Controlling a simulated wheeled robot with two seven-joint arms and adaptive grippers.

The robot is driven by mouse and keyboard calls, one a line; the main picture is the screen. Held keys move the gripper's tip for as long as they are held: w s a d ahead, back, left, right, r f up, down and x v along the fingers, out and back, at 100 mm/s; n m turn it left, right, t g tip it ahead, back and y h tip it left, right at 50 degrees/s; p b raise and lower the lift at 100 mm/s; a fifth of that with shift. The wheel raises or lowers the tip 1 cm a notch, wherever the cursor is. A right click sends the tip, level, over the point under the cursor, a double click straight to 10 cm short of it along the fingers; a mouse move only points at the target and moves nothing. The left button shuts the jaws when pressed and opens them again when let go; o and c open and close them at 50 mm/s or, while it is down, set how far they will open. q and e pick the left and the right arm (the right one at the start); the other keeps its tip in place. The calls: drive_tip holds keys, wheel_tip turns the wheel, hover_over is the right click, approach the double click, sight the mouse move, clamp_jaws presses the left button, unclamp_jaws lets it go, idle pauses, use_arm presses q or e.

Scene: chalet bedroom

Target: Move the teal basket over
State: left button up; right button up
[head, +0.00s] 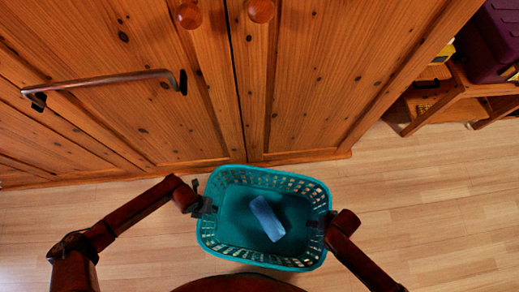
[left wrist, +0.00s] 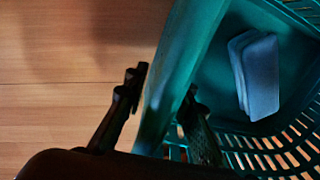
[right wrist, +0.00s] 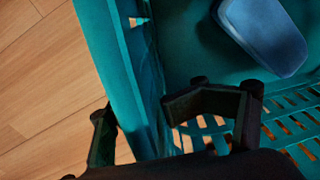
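The teal basket (head: 230,253) is an open, rectangular basket with slotted walls. It sits low in the head view, in front of the wooden cabinet, level between my two arms. A blue block-like item (head: 267,218) lies inside it. My left gripper (head: 205,207) is at the basket's left end, with one finger outside and one inside the wall, closed on it in the left wrist view (left wrist: 165,85). My right gripper (head: 326,222) pinches the right end likewise, as the right wrist view (right wrist: 140,110) shows. I cannot tell whether the basket touches the floor.
The wooden cabinet (head: 330,80) stands just beyond the basket, with round knobs and a metal bar handle (head: 105,81). A wooden shelf (head: 455,100) holding a purple box (head: 492,42) is at the upper right. The wooden floor (head: 430,200) is clear on the right.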

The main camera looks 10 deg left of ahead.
use_arm(q)
drive_tip(key=r, duration=0.6)
drive_tip(key=a+r, duration=0.1)
drive_tip(key=r, duration=0.2)
drive_tip(key=shift+s+a+r, duration=0.1)
drive_tip(key=shift+r, duration=0.25)
use_arm(e)
drive_tip(key=shift+d, duration=0.1)
use_arm(q)
drive_tip(key=shift+r, duration=0.1)
use_arm(e)
drive_tip(key=r, duration=0.4)
drive_tip(key=d+r, duration=0.1)
drive_tip(key=r, duration=0.7)
drive_tip(key=shift+s+d, duration=0.1)
drive_tip(key=shift+d, duration=0.05)
